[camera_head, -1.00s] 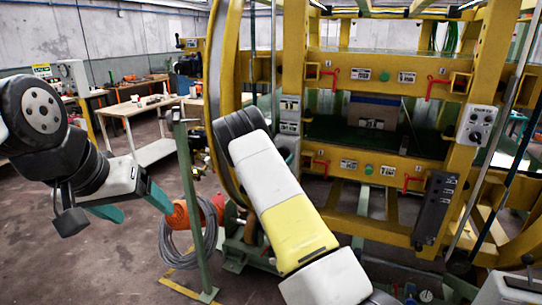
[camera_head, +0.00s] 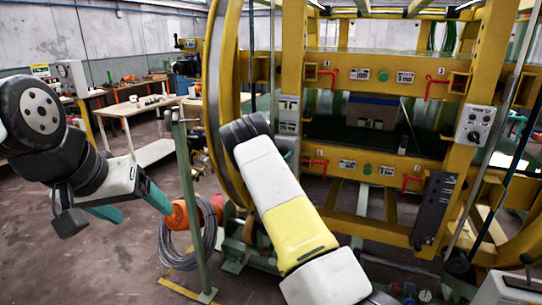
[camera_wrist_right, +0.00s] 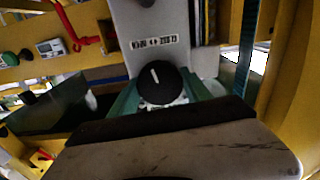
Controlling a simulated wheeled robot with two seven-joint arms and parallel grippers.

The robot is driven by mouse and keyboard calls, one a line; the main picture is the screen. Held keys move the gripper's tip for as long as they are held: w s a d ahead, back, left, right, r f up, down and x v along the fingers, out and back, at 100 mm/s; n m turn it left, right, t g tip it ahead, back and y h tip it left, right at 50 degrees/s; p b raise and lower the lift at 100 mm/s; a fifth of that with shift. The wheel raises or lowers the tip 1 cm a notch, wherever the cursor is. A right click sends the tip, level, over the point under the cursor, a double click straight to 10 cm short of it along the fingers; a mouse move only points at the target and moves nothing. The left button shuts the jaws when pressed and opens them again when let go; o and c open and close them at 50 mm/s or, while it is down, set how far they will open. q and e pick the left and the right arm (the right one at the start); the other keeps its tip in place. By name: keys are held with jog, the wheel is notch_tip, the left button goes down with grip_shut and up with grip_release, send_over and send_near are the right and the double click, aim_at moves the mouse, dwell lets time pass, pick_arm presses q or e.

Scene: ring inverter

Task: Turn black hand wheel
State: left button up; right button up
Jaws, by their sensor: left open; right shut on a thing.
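The black hand wheel (camera_wrist_right: 152,86) is a round black knob with a white line on its face, in the middle of the right wrist view. It sits on a grey panel (camera_wrist_right: 156,20) below a small label. The green fingers of my right gripper (camera_wrist_right: 158,94) are on either side of the wheel and shut on it. In the head view my right arm hides the wheel, and the grey panel (camera_head: 289,115) shows just above the arm. My left gripper (camera_head: 131,205) is open and empty at the left, its two green fingers apart, far from the panel.
The large yellow ring frame (camera_head: 380,155) with red handles (camera_head: 437,84) fills the right. A green post (camera_head: 187,190) with a grey cable coil (camera_head: 195,243) stands between my left gripper and the frame. A worktable (camera_head: 127,108) is behind. Floor at lower left is clear.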

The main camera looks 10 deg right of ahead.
jog(key=shift+m, duration=0.3)
jog(key=m, duration=0.4)
jog(key=shift+d+m, duration=0.1)
jog(key=shift+m, duration=0.3)
jog(key=m, duration=0.5)
jog(key=shift+m, duration=0.3)
jog(key=o, duration=1.4)
jog(key=v, duration=0.8)
